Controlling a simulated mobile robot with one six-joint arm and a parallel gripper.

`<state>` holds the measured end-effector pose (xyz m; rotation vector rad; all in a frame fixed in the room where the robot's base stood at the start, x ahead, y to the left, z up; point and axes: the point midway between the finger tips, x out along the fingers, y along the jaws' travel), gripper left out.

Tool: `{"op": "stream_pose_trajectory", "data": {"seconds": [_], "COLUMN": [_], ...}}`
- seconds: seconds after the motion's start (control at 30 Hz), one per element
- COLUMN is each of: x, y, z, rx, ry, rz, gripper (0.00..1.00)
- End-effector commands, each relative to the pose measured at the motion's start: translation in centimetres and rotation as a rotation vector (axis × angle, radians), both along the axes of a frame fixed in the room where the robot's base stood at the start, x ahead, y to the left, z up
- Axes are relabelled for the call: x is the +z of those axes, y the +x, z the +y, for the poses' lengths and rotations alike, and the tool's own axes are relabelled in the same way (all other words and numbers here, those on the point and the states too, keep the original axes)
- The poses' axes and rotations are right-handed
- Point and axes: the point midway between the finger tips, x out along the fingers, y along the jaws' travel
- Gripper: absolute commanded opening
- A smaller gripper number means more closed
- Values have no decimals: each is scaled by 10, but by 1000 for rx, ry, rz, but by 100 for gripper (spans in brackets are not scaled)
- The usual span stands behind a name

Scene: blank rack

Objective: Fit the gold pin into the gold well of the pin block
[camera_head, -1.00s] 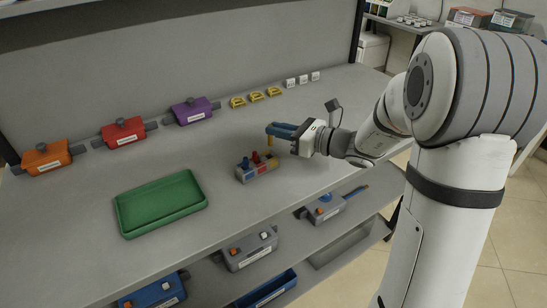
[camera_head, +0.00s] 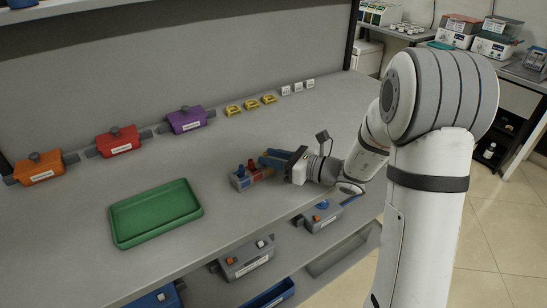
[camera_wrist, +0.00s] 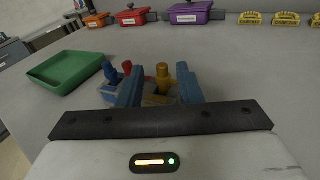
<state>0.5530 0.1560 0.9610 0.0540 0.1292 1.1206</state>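The pin block (camera_head: 243,184) stands on the bench beside the green tray, with a blue pin (camera_wrist: 109,71) and a red pin (camera_wrist: 127,69) upright in it. The gold pin (camera_wrist: 163,76) stands upright at the block's gold section (camera_wrist: 155,100) in the wrist view. How deep it sits is hidden. My gripper (camera_head: 268,160) is low over the block's right end. In the wrist view its blue fingers (camera_wrist: 160,82) are apart, one on each side of the gold pin, with a visible gap on both sides. The gold pin is hidden in the head view.
A green tray (camera_head: 118,225) lies left of the block. Orange (camera_head: 39,172), red (camera_head: 118,143) and purple (camera_head: 186,121) boxes line the back, with yellow pieces (camera_head: 251,104) to their right. Bench around the block is clear. A lower shelf holds grey and blue boxes.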

Motion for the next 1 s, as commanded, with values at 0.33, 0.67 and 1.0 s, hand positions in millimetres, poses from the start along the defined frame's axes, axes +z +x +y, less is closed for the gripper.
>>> {"op": "stream_pose_trajectory", "data": {"seconds": [0.33, 0.67, 1.0], "x": [1, 5, 9], "y": [-1, -26, -48], "z": [-3, -56, -102], "rx": [0, -4, 0], "ry": [0, 0, 1], "rz": [0, -1, 0], "gripper": [36, 36, 36]}}
